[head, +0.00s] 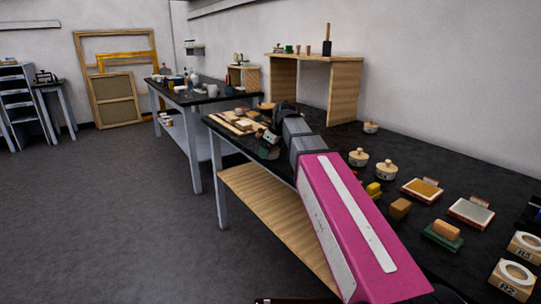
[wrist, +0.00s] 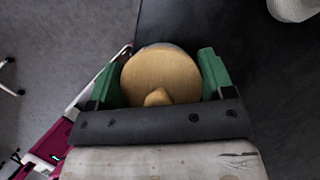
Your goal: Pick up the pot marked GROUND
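My gripper (head: 268,150) is at the front edge of the black bench in the head view, at the end of my pink arm. In the wrist view its green fingers (wrist: 162,80) are shut on the sides of a pot with a round tan wooden lid (wrist: 158,75) and a small knob. The pot sits across the line between bench and floor in that view. Its marking is hidden, so I cannot tell whether it reads GROUND. Three cream pots with wooden lids stand on the bench: one at the back (head: 371,128), one in the middle (head: 358,158), one nearer (head: 386,171).
Boards with small pieces (head: 238,122) lie on the bench beyond my gripper. Framed pads (head: 472,212), a tan block (head: 400,208) and marked ring blocks (head: 513,280) are on the right. A wooden shelf (head: 345,85) stands behind. Open floor (head: 100,210) lies left.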

